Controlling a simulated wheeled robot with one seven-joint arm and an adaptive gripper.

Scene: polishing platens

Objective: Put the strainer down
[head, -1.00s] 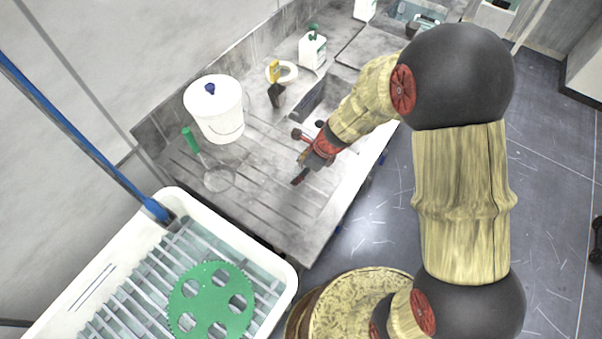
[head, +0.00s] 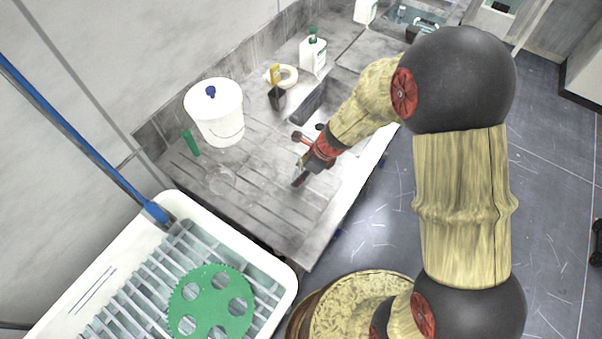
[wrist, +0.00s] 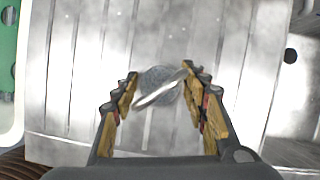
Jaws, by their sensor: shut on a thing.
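The strainer (wrist: 161,88), a small round grey metal piece with a bright rim, shows tilted between the fingertips of my gripper (wrist: 162,100) in the wrist view. The fingers are closed on it from both sides and stay apart by its width. Part of it is hidden or blurred. In the head view my gripper (head: 299,181) points down over the grooved steel drainboard (head: 262,218). The strainer is too small to make out there. How far it is above the board I cannot tell.
A green-handled tool (head: 191,143) with a faint round end lies left on the drainboard, beside a white bucket (head: 215,115). A white tray (head: 285,290) with a green disc (head: 211,300) stands in front. A sink (head: 318,100) and bottle (head: 313,55) are behind. The grooves near my gripper are clear.

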